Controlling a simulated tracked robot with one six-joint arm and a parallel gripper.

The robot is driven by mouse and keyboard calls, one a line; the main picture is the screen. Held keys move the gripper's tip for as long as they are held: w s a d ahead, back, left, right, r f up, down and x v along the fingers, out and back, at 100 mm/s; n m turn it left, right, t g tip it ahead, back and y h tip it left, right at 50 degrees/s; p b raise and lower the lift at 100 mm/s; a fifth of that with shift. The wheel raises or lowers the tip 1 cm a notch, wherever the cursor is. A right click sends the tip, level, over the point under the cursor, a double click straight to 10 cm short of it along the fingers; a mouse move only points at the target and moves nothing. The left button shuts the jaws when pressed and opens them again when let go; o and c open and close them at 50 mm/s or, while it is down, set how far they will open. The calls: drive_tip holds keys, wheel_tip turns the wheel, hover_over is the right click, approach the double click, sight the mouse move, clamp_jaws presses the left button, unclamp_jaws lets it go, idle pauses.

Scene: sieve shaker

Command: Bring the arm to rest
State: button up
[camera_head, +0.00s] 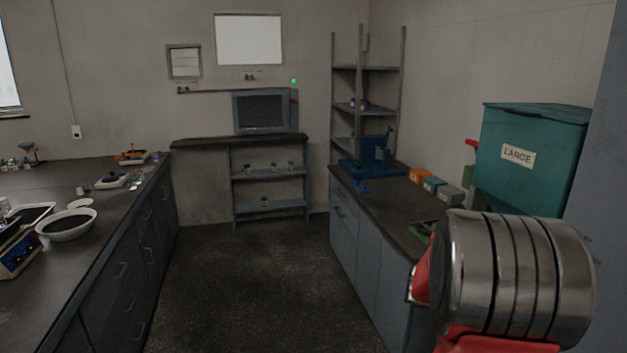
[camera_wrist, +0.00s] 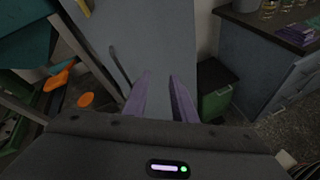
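My gripper (camera_wrist: 158,98) shows in the wrist view as two purple-grey fingers rising from a dark palm. The fingers stand apart with a clear gap between them and nothing held. Beyond them are a grey upright panel (camera_wrist: 165,40) and floor-level boxes. In the head view I cannot make out the gripper's fingers. A shiny ribbed metal cylinder with red parts fills the lower right there, close to the camera; it looks like part of my arm, but I cannot be sure.
In the head view, a teal bin labelled LARGE (camera_head: 530,150) stands behind the cylinder. A right counter (camera_head: 395,215) bears a blue device (camera_head: 372,155) and small coloured boxes. A left counter (camera_head: 105,235) holds a white bowl (camera_head: 66,228). The floor (camera_head: 250,275) between them is clear.

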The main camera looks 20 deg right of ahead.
drive_tip(key=a+f+m+t+y, duration=0.15)
drive_tip(key=a+m+y, duration=0.3)
drive_tip(key=a, duration=0.95)
drive_tip(key=a+f+m+t+y, duration=0.1)
drive_tip(key=a+m+t+y, duration=0.3)
drive_tip(key=a, duration=1)
drive_tip(key=a+r+t+y, duration=0.2)
drive_tip(key=a+r, duration=0.2)
drive_tip(key=a, duration=0.6)
drive_tip(key=s+a+r+t+y, duration=0.1)
drive_tip(key=a+r+t+y, duration=0.1)
drive_tip(key=a, duration=0.9)
wheel_tip(320, 180, up, 2)
drive_tip(key=shift+a+r+t, duration=0.2)
drive_tip(key=shift+a+t, duration=0.05)
drive_tip(key=shift+t, duration=0.3)
drive_tip(key=shift+m, duration=0.25)
